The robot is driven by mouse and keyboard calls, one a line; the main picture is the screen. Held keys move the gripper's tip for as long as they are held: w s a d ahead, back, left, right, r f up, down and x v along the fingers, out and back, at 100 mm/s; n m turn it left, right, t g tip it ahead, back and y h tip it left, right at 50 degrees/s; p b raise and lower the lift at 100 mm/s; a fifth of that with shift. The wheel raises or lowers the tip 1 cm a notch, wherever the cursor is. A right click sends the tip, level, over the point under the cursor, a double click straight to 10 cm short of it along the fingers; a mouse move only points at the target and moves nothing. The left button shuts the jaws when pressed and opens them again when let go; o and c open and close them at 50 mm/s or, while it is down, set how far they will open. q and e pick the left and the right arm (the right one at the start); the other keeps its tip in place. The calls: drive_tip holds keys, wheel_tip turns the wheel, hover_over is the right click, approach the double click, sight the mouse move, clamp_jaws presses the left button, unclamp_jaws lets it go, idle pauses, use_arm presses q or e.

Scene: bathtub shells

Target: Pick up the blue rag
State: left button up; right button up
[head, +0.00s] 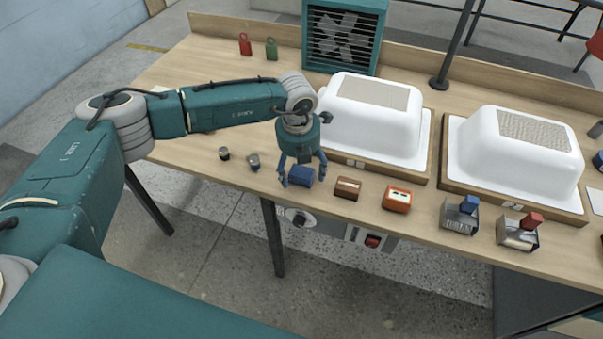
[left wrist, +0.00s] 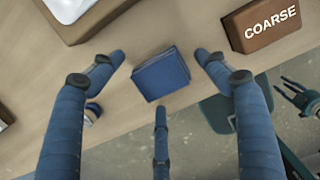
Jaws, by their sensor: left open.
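The blue rag (head: 301,174) is a small folded block lying on the wooden table near its front edge. My left gripper (head: 301,178) is over it with its fingers spread. In the left wrist view the blue rag (left wrist: 161,74) lies between the open fingers of my left gripper (left wrist: 160,78), with bare table showing on both sides of it. The fingers look apart from it. My right gripper cannot be made out in the head view.
A brown block marked COARSE (left wrist: 262,22) sits right of the rag, also in the head view (head: 347,188). Further right are an orange block (head: 397,199) and two brushes (head: 460,214). White tub shells (head: 372,118) stand behind. Small dark knobs (head: 253,161) lie left.

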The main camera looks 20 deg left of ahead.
sight(301, 172)
use_arm(q)
drive_tip(key=c, duration=1.4)
use_arm(e)
drive_tip(key=shift+s, duration=0.4)
use_arm(q)
drive_tip(key=shift+r, duration=0.15)
wheel_tip(301, 172, up, 20)
drive_tip(key=b, duration=0.4)
use_arm(e)
drive_tip(key=shift+w+f, duration=0.15)
drive_tip(key=shift+f, duration=1.85)
